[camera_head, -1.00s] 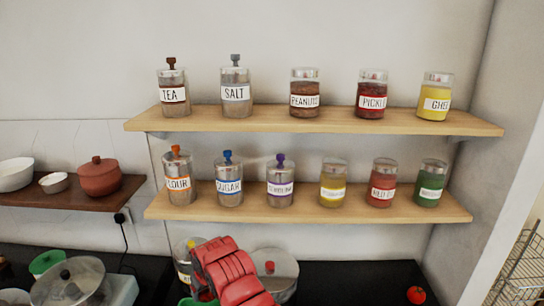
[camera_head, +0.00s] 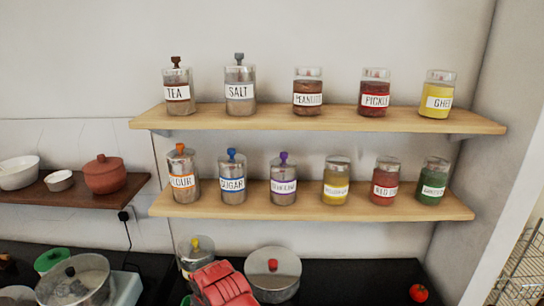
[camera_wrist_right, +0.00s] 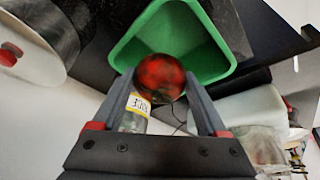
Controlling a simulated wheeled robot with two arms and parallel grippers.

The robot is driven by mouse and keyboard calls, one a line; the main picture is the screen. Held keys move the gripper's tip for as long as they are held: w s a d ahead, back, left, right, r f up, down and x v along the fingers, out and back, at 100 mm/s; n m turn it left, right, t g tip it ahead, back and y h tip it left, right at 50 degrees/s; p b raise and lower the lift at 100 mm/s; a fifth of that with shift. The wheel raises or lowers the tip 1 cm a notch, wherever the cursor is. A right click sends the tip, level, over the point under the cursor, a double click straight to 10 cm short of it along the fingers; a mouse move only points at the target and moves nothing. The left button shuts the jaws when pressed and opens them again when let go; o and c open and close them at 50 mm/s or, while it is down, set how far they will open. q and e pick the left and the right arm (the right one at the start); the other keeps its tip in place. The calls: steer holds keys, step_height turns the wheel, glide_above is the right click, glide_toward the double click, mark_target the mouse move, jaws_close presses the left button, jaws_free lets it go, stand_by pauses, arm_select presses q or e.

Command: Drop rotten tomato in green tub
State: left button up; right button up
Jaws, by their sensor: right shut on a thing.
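A red tomato with dark blotches (camera_wrist_right: 160,70) is in the right wrist view. My right gripper (camera_wrist_right: 160,82) is shut on it, with one finger on each side. A green tub (camera_wrist_right: 207,45) lies just beyond the tomato in this view, its open inside showing. The tomato overlaps the tub's rim in the picture; I cannot tell its exact height over the tub. In the head view my red right arm (camera_head: 222,286) shows at the bottom edge and hides its gripper and the tomato. A sliver of green (camera_head: 186,299) shows beside it. My left gripper is not in view.
A bright red tomato (camera_head: 418,293) lies on the dark counter (camera_head: 350,285) at right. A lidded metal pot (camera_head: 273,275) and a yellow-knobbed jar (camera_head: 195,252) stand close to my arm. Jars line the two shelves (camera_head: 320,117) above. The counter between pot and tomato is clear.

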steer(key=o, duration=1.3)
steer(key=shift+o, duration=0.2)
steer(key=shift+r, duration=0.1)
steer(key=shift+s+r, duration=0.15)
steer(key=shift+r, duration=0.3)
steer(key=b+v, duration=0.2)
steer(key=v, duration=1.4)
steer(key=shift+r, duration=0.2)
